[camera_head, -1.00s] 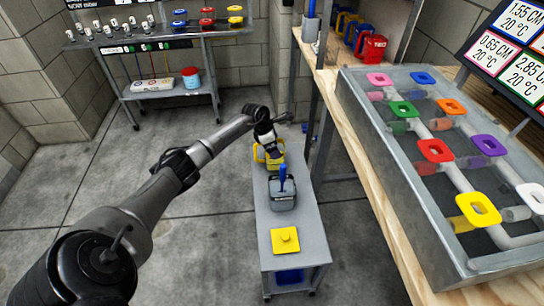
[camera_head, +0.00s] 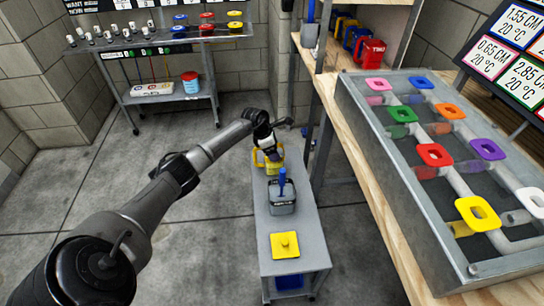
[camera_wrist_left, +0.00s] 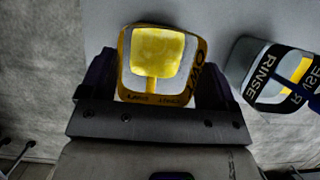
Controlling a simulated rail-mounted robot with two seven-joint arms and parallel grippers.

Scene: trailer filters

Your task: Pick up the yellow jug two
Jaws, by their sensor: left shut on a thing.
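The yellow jug two (camera_head: 262,162) stands at the far end of the narrow grey cart (camera_head: 298,225) in the head view. In the left wrist view the jug (camera_wrist_left: 158,50) sits between the two fingers, with its yellow inside and the word "TWO" on its rim. My left gripper (camera_wrist_left: 155,80) is shut on the jug; in the head view my left gripper (camera_head: 270,152) hides part of it. I cannot tell whether the jug's base touches the cart. My right gripper is not in view.
A grey rinse container (camera_head: 283,203) with a blue handle stands close to the jug; its rim reads "RINSE" in the wrist view (camera_wrist_left: 265,72). A yellow lid (camera_head: 285,246) lies at the cart's near end. A wooden bench (camera_head: 375,190) with a pipe tray (camera_head: 380,150) borders the right.

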